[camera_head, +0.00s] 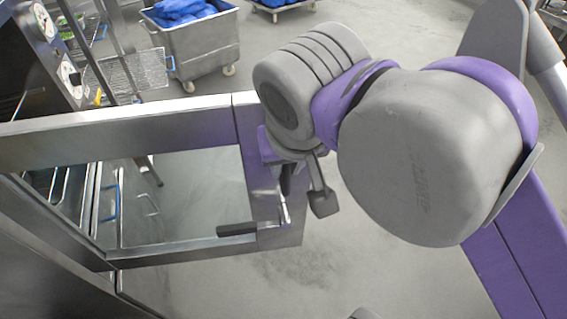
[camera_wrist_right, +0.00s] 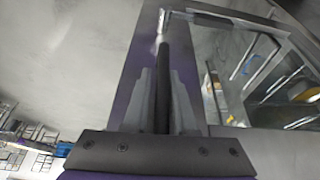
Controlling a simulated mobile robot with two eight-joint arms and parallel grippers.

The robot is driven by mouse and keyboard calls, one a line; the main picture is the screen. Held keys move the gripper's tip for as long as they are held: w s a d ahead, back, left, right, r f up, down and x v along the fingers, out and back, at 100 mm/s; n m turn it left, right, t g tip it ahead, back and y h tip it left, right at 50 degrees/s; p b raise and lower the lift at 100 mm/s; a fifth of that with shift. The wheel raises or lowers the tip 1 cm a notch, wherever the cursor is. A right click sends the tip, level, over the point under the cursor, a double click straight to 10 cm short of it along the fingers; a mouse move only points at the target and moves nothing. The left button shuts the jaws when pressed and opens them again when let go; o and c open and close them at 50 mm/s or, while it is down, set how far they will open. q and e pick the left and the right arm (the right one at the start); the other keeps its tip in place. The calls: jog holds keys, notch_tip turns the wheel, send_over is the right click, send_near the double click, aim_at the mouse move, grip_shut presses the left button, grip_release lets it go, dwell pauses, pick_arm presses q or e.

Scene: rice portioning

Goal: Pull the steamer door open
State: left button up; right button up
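The steamer door (camera_head: 178,247), a metal frame around a glass pane, stands swung out from the steamer body at the left of the head view. Its frame also shows in the wrist view (camera_wrist_right: 136,70). The door handle has a silver mount (camera_head: 284,212) and a dark bar, which runs between my fingers in the wrist view (camera_wrist_right: 162,75). My right gripper (camera_head: 304,190) is at the door's free edge, its fingers closely flanking the bar; it looks shut on it. My own wrist hides part of this in the head view. My left gripper is not in view.
The steamer's front with dials (camera_head: 68,72) is at the upper left. A wire rack (camera_head: 135,70) and a metal cart (camera_head: 207,45) with blue bags stand behind the door.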

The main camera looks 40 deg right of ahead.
jog(key=shift+o, duration=1.4)
jog(key=shift+s+d, duration=0.1)
jog(key=v, duration=1)
jog(key=shift+r, duration=0.4)
jog(key=shift+s, duration=0.2)
